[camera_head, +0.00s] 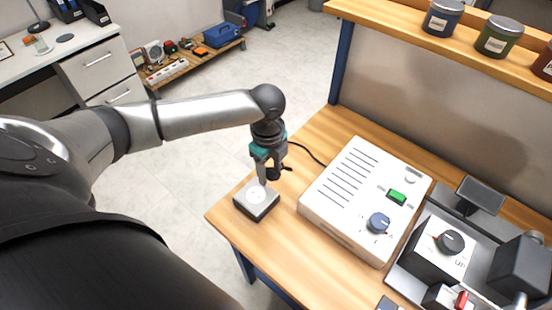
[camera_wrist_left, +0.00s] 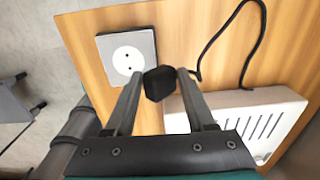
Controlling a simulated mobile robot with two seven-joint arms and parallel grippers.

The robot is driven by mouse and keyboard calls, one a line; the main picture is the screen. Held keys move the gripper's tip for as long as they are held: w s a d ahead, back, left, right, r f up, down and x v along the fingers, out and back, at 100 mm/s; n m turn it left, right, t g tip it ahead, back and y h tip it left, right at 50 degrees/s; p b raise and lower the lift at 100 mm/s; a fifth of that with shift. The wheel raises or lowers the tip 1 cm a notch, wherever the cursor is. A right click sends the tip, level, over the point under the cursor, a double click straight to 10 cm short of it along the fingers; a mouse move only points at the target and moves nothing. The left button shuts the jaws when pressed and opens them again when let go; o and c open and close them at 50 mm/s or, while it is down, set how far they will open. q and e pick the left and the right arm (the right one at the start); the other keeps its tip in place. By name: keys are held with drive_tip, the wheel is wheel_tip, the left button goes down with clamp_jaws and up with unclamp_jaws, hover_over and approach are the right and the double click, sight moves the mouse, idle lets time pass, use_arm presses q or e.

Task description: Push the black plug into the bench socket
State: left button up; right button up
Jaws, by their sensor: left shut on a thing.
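My left gripper (camera_head: 268,178) is shut on the black plug. In the left wrist view the plug (camera_wrist_left: 159,84) sits between the two fingertips, with its back towards the camera; its pins are hidden. The bench socket (camera_head: 257,200) is a low dark box with a white top, near the bench's left corner. In the left wrist view the socket (camera_wrist_left: 127,60) shows a round recess with two holes, up and left of the plug. The plug looks apart from the socket, but its height above the bench is hard to tell. My right gripper is not in view.
A black cable (camera_wrist_left: 238,12) curves over the wooden bench (camera_head: 234,222). A white box with vents, a green switch and a knob (camera_head: 350,196) stands right of the gripper. Grey machine parts (camera_head: 438,250) are at the far right. A shelf with jars (camera_head: 442,20) is behind.

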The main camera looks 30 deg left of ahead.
sight(257, 192)
use_arm(q)
drive_tip(key=shift+s+a+p, duration=0.3)
drive_tip(key=shift+s+p, duration=0.15)
drive_tip(key=shift+s, duration=0.15)
drive_tip(key=shift+s+a+p, duration=0.3)
drive_tip(key=shift+s+p, duration=0.15)
drive_tip(key=shift+s, duration=0.15)
drive_tip(key=shift+s+a+p, duration=0.3)
drive_tip(key=shift+s+p, duration=0.15)
drive_tip(key=shift+s, duration=0.15)
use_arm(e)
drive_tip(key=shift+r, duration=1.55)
use_arm(q)
drive_tip(key=shift+r, duration=0.1)
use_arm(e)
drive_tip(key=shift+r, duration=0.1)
use_arm(q)
drive_tip(key=shift+p, duration=0.45)
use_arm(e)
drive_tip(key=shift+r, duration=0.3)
use_arm(q)
drive_tip(key=shift+f+b, duration=0.6)
drive_tip(key=shift+f, duration=1.05)
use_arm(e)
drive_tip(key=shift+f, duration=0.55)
